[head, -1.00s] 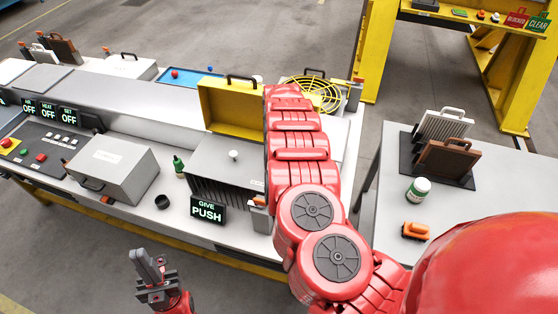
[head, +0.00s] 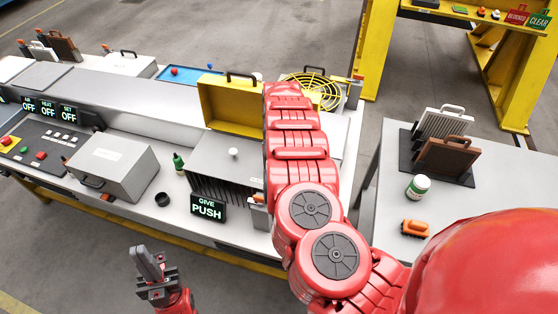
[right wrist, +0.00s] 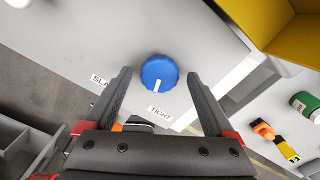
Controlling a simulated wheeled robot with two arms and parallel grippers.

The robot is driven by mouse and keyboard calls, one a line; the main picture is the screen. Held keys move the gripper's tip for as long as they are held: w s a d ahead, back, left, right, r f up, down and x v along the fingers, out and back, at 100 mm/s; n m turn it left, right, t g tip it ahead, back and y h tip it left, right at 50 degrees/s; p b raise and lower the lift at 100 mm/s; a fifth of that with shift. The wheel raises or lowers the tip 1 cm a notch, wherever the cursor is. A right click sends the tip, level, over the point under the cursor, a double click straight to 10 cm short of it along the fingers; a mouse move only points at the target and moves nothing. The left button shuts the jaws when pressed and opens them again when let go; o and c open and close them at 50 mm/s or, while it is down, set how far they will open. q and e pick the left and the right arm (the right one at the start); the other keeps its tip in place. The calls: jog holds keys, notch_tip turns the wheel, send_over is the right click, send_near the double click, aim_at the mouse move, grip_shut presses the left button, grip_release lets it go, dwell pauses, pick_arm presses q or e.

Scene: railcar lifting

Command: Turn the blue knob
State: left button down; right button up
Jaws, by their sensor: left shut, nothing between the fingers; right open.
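The blue knob (right wrist: 160,73) shows in the right wrist view, on a light grey panel. Its white pointer mark points down, toward the label reading TIGHT (right wrist: 159,113). A label partly hidden by a finger, starting with SLA (right wrist: 99,80), is to its left. My right gripper (right wrist: 158,82) is open, with its fingers on either side of the knob and apart from it in the picture. In the head view my right arm hides the knob. My left gripper (head: 150,262) is shut and empty, in front of the bench at the bottom left.
The bench (head: 165,108) carries a grey box (head: 112,165), a GIVE PUSH display (head: 207,208) and an open yellow case (head: 235,105). A side table (head: 385,235) at right holds a white bottle (head: 418,187) and an orange item (head: 415,228).

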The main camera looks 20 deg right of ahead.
notch_tip(320, 180, up, 17)
jog(key=b, duration=0.6)
jog(key=shift+r, duration=0.15)
